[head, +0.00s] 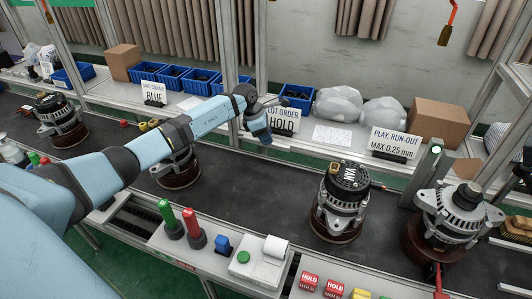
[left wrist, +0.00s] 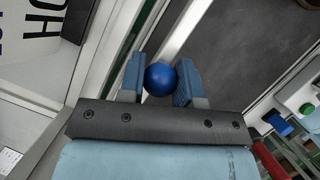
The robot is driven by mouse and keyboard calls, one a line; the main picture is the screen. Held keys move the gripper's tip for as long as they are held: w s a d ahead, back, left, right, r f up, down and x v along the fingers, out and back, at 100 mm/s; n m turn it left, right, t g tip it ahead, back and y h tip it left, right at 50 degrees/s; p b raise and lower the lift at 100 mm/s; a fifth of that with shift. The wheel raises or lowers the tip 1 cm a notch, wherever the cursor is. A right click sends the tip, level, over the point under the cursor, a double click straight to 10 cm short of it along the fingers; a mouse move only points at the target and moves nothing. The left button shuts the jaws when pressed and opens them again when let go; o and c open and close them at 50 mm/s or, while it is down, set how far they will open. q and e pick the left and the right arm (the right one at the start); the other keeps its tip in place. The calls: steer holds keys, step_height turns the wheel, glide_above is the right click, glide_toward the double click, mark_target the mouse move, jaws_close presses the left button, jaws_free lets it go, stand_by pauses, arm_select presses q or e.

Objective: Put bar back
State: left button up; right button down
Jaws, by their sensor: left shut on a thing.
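My left gripper (head: 260,127) reaches over the belt toward the back shelf, in front of the "LOT ORDER HOLD" sign. In the left wrist view its two blue fingers are shut on a round blue knob (left wrist: 160,80). The knob faces that camera and hides whatever lies behind it, so I cannot tell there whether a bar extends from it. My right gripper is not in view.
Alternators stand on the dark belt (head: 270,190), one (head: 342,200) near the middle and one (head: 455,215) at a station on the right. Blue bins (head: 297,97) and signs line the shelf. A front panel carries green and red knobs (head: 192,225) and buttons.

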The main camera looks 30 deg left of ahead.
arm_select(q)
step_height(320, 180, down, 8)
steer(key=shift+r, duration=0.1)
stand_by(0.4)
steer(key=shift+f, duration=0.2)
steer(key=o, duration=0.5)
steer(key=shift+r, duration=0.1)
